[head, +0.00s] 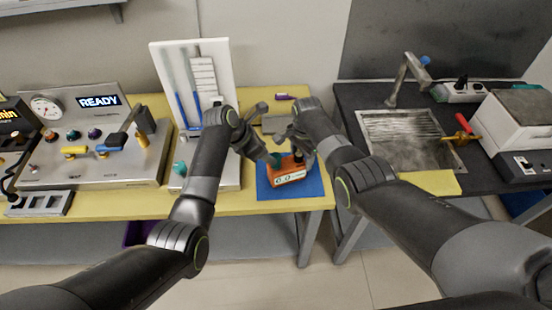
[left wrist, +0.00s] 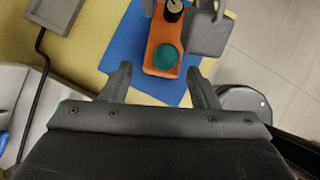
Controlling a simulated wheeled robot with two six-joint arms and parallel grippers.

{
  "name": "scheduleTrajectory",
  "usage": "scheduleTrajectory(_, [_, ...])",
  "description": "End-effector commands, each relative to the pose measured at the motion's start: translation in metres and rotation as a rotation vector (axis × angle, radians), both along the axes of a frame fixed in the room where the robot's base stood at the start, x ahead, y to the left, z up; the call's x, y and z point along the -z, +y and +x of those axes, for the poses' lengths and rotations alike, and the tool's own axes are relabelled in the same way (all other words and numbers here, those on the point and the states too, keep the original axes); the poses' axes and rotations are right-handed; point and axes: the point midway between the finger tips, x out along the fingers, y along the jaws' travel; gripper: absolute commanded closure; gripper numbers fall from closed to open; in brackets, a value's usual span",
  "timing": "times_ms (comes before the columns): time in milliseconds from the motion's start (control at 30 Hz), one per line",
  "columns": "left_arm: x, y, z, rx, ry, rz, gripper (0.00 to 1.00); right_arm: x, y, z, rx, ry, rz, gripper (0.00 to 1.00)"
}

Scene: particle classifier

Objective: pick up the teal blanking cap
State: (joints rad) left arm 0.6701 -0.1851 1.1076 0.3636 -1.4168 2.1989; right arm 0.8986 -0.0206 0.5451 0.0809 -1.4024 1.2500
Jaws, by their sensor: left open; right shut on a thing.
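The teal blanking cap (left wrist: 167,57) sits on one end of an orange handheld instrument (left wrist: 161,32), seen from above in the left wrist view. In the head view the cap (head: 275,160) is partly hidden beside my left gripper (head: 268,157). The left gripper is open, and in its wrist view the fingers (left wrist: 160,80) stand on either side of the cap's end, with the cap just beyond the fingertips. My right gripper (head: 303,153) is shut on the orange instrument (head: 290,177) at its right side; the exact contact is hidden. It also shows in the wrist view (left wrist: 208,35).
The instrument is over a blue mat (head: 262,190) on the yellow bench. A white-backed stand (head: 160,75) with another teal part (head: 180,168) is to the left, beside a READY panel (head: 98,101). A sink (head: 400,135) is to the right.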

Motion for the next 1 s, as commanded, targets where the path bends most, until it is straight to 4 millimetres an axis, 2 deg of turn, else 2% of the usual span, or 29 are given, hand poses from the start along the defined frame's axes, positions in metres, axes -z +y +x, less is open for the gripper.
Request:
scheduleTrajectory(167, [0.007, -0.004, 0.001, 0.001, 0.001, 0.0, 0.45, 0.001, 0.0, 0.0, -0.001, 0.0, 0.001, 0.86])
scheduleTrajectory(400, [0.033, -0.018, 0.003, 0.002, 0.001, 0.001, 0.45, 0.0, 0.0, 0.0, -0.001, 0.0, 0.001, 0.86])
scheduleTrajectory(567, [0.044, -0.024, 0.005, 0.001, 0.001, 0.001, 0.45, 0.0, 0.0, 0.0, -0.001, 0.0, 0.001, 0.86])
scheduleTrajectory(933, [0.048, -0.027, 0.007, 0.0, -0.001, 0.001, 0.45, 0.0, 0.0, 0.0, -0.001, 0.0, 0.0, 0.86])
scheduleTrajectory(1000, [0.048, -0.027, 0.007, 0.0, -0.001, 0.001, 0.54, 0.0, 0.0, 0.0, -0.001, 0.0, 0.0, 0.86])
